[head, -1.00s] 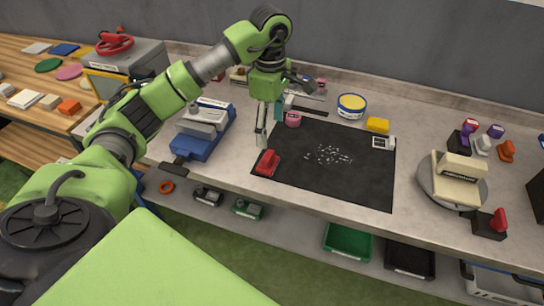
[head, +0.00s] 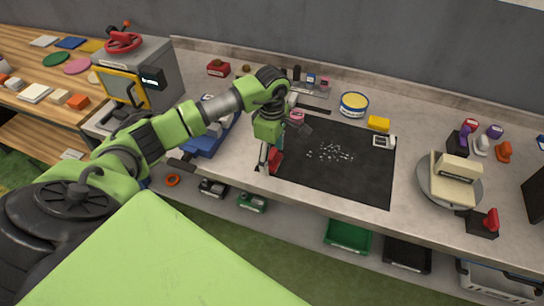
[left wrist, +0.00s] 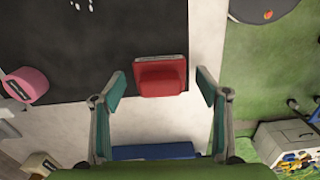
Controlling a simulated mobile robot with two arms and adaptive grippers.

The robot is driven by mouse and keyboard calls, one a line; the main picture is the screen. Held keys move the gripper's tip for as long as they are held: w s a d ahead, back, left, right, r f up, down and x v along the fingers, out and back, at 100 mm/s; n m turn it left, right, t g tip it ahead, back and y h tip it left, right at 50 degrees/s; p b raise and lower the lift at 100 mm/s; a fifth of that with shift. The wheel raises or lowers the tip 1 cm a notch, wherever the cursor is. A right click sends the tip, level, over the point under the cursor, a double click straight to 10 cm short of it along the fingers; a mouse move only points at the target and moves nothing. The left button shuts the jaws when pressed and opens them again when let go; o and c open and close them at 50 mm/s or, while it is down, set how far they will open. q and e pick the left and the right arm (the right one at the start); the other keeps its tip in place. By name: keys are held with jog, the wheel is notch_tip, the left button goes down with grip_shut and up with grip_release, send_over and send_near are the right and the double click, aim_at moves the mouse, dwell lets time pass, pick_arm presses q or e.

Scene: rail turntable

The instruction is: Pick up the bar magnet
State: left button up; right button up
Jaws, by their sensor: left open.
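A small red block (head: 276,160), which I take to be the bar magnet, lies on the left front corner of the black mat (head: 340,183). In the left wrist view the red block (left wrist: 160,80) sits ahead of my left gripper (left wrist: 162,88), centred between the two teal finger pads. The pads are spread wide with gaps on both sides, not touching it. In the head view my left gripper (head: 268,156) hangs over that corner, its fingers partly covering the red block. My right gripper is not in view.
Grey filings (head: 330,152) are scattered mid-mat. A pink cup (head: 296,117) stands near the mat's back left corner. A blue-based device (head: 207,143) is left of the gripper. The table's front edge is close by. A turntable (head: 428,188) stands at the right.

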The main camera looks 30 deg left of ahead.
aim_at(272, 153)
pick_arm(q)
jog(key=c, duration=1.3)
jog(key=shift+r+b, duration=0.4)
notch_tip(272, 153, up, 2)
jog(key=shift+r+b, duration=0.2)
jog(key=shift+b, duration=0.7)
jog(key=s+d+r+b, duration=0.1)
jog(key=s+d+r, duration=0.1)
jog(key=s+r, duration=0.1)
jog(key=s+d+r+b, duration=0.1)
jog(key=s+d+r, duration=0.2)
jog(key=s, duration=0.1)
jog(key=s+d+r+b, duration=0.1)
jog(key=s+d+r, duration=0.2)
jog(key=s+r, duration=0.1)
jog(key=shift+s+d, duration=0.2)
